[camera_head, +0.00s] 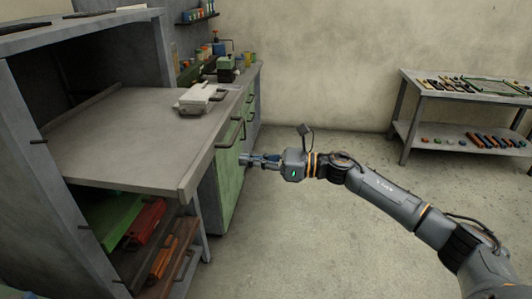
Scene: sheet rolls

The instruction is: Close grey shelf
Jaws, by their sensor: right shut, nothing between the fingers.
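The grey shelf (130,139) is a wide flat board pulled out of the grey cabinet frame (22,150) at the left. Its front edge, with a raised lip, faces right. My right gripper (246,160) comes in from the right and is shut with nothing in it. In the picture it lies to the right of the shelf's front edge, against the green cabinet door. I cannot tell whether it touches the door. My left gripper is not in view.
Under the shelf are lower levels with green (112,222) and red (146,221) sheet rolls. A green cabinet (230,172) with handles stands behind. The floor between is clear.

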